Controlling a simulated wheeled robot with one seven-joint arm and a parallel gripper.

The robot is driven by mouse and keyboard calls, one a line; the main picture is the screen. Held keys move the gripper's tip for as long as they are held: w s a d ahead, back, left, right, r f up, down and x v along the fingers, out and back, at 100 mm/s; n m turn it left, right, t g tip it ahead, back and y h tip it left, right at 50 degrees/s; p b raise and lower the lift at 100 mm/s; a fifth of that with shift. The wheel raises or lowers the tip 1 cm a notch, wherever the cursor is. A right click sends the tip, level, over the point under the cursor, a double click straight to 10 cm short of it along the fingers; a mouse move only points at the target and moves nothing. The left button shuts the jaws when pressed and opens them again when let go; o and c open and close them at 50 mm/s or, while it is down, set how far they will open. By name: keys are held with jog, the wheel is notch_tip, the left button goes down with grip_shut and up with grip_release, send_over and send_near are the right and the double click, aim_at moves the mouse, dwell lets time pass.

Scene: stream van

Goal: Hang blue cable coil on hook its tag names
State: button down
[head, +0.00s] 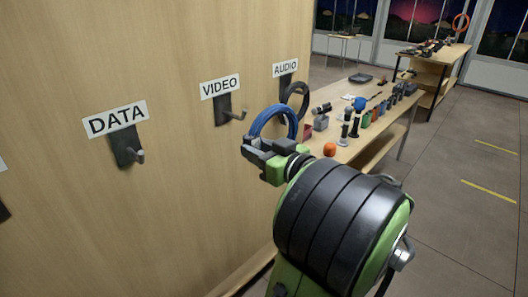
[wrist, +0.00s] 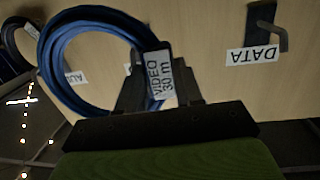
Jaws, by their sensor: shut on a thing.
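My gripper (head: 262,148) is shut on the blue cable coil (head: 273,107), which stands up above the jaws in front of the wall panel. In the wrist view the blue coil (wrist: 48,60) is a ring left of the fingers, and its tag (wrist: 160,75) reads "VIDEO 30 m". The VIDEO hook (head: 236,115) is on the panel under its VIDEO label (head: 219,87), left of and apart from the coil in the head view. It is empty. The grip point on the coil is partly hidden by the fingers.
The DATA hook (head: 137,156) is empty, at left under its DATA label (head: 115,119). A black coil (head: 303,94) hangs by the AUDIO label (head: 286,68). A workbench (head: 345,152) with several items, including an orange object (head: 330,150), stands right of the panel. Floor at right is clear.

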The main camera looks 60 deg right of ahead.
jog(key=shift+p+x, duration=0.4)
jog(key=shift+x, duration=0.4)
jog(key=a+f+p+x, duration=0.1)
jog(key=p+x, duration=0.3)
jog(key=x, duration=0.8)
jog(key=shift+w+f, duration=0.2)
jog(key=shift+w, duration=0.25)
jog(key=c, duration=0.7)
grip_release()
jog(key=shift+o, duration=0.2)
